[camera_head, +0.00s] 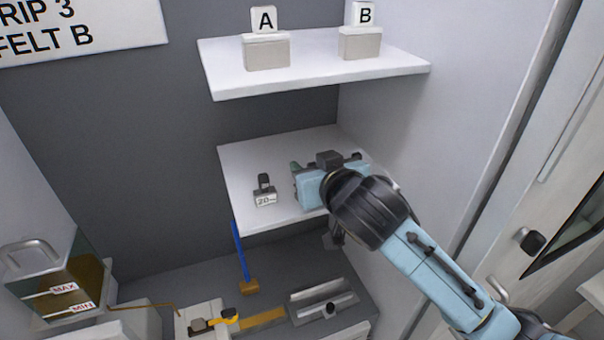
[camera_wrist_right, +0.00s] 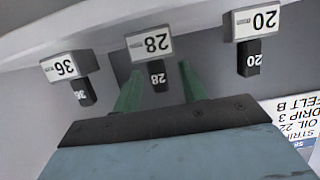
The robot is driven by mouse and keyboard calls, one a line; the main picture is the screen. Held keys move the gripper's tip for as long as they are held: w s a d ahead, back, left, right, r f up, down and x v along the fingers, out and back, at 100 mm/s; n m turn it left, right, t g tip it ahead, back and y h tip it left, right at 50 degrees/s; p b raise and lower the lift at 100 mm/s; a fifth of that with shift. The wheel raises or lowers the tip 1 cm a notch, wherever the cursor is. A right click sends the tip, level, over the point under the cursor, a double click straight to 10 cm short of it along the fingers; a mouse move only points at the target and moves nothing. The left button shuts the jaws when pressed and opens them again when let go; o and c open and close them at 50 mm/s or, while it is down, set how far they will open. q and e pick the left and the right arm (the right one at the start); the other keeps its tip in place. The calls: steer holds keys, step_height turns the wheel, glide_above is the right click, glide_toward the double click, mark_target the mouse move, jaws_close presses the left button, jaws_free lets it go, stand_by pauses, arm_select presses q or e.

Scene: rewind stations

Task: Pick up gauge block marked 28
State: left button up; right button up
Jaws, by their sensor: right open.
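The gauge block marked 28 (camera_wrist_right: 158,76) is a small dark block with white digits, next to a white label stand (camera_wrist_right: 150,46) also marked 28. In the right wrist view the numbers appear upside down. My right gripper (camera_wrist_right: 161,68) is open, with its green fingers on either side of block 28; I cannot tell whether they touch it. In the head view my right gripper (camera_head: 297,170) is over the middle shelf and my arm hides block 28. My left gripper is not in view.
Block 20 (camera_wrist_right: 249,58) and block 36 (camera_wrist_right: 83,91) stand on either side of block 28. Block 20 also shows in the head view (camera_head: 264,181) on the middle shelf (camera_head: 245,160). An upper shelf (camera_head: 320,75) holds boxes A and B above.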

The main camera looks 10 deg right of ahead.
steer(key=shift+w+f, duration=0.1)
steer(key=shift+w, duration=0.2)
steer(key=shift+s, duration=0.35)
steer(key=shift+c, duration=0.5)
steer(key=shift+s+r, duration=0.15)
steer(key=shift+r, duration=0.05)
steer(key=shift+c, duration=1.2)
steer(key=shift+w+f, duration=0.1)
steer(key=shift+w, duration=0.1)
jaws_close()
steer(key=shift+s, duration=0.1)
